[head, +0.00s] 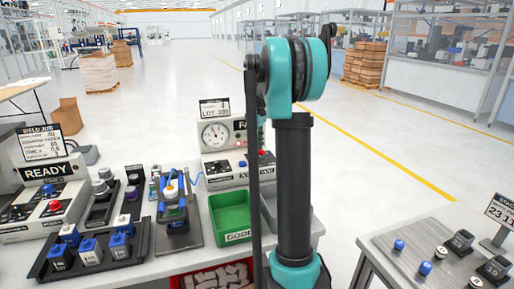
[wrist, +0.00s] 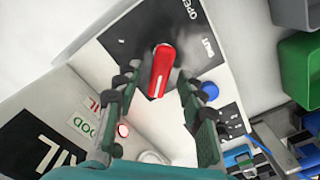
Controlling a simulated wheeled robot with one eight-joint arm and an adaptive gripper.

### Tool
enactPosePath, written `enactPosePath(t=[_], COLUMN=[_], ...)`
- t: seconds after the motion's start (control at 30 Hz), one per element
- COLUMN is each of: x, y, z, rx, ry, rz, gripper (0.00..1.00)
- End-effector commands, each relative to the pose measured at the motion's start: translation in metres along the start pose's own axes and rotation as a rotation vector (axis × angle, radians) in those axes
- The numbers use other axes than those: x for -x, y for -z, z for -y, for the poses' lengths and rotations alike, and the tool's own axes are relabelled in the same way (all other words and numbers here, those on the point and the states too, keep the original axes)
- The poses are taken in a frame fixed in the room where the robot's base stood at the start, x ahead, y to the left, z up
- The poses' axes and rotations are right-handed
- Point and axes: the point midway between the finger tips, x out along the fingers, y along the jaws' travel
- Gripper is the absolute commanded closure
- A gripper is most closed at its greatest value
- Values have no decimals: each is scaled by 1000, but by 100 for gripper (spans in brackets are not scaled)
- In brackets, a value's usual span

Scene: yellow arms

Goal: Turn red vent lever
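The red vent lever (wrist: 161,68) shows in the wrist view on a black plate marked OPEN at its upper right. A white line runs along the lever, which points roughly up and down the picture with a slight tilt. My gripper (wrist: 158,78) is open, with one finger to the left of the lever and one to the right. Gaps show between the lever and both fingers; I cannot tell how far the fingertips are above the plate. In the head view, my arm hides part of the gauge box (head: 215,137), and I cannot clearly make out the lever or gripper.
A blue knob (wrist: 209,91) sits close to my right finger. A round red-rimmed white part (wrist: 123,130) and a FAIL sign (wrist: 42,146) are at lower left. The green bin (head: 231,212) stands in front of the gauge box. A blue fixture (head: 173,207) is left of it.

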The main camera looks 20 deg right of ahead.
Motion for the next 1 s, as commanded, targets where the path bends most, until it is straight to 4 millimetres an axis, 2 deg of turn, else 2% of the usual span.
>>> enactPosePath(t=[0.23,0.53,1.0], x=[0,0,0], y=[0,0,0], z=[0,0,-2], rx=[0,0,-67], ry=[0,0,0], rz=[0,0,0], gripper=[62,99,100])
